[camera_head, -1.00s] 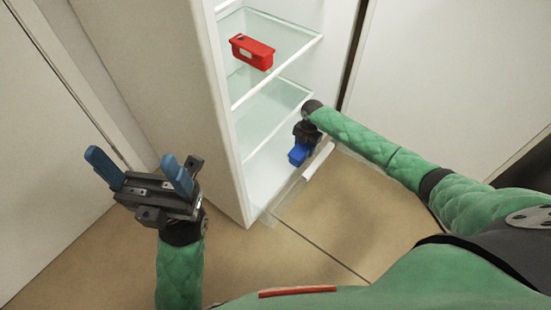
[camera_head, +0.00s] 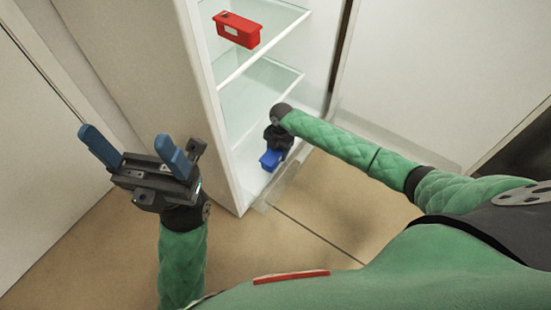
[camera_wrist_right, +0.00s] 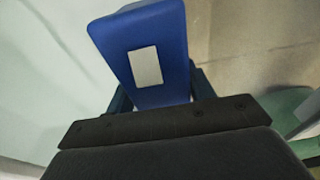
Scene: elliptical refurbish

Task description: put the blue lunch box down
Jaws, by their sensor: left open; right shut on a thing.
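The blue lunch box (camera_head: 270,160) is low inside the open fridge, near its bottom level. My right gripper (camera_head: 276,150) is shut on it. In the right wrist view the blue lunch box (camera_wrist_right: 160,78) shows a pale rectangular label and sits between the fingers, which are mostly hidden. I cannot tell whether the box touches the fridge floor. My left gripper (camera_head: 137,150) is open and empty, with its blue fingers raised, to the left of the fridge.
The fridge (camera_head: 240,205) has glass shelves (camera_head: 262,85) above my right gripper. A red box (camera_head: 237,30) sits on the upper shelf. The fridge's left side wall stands between my two grippers. The brown floor (camera_head: 325,215) in front is clear.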

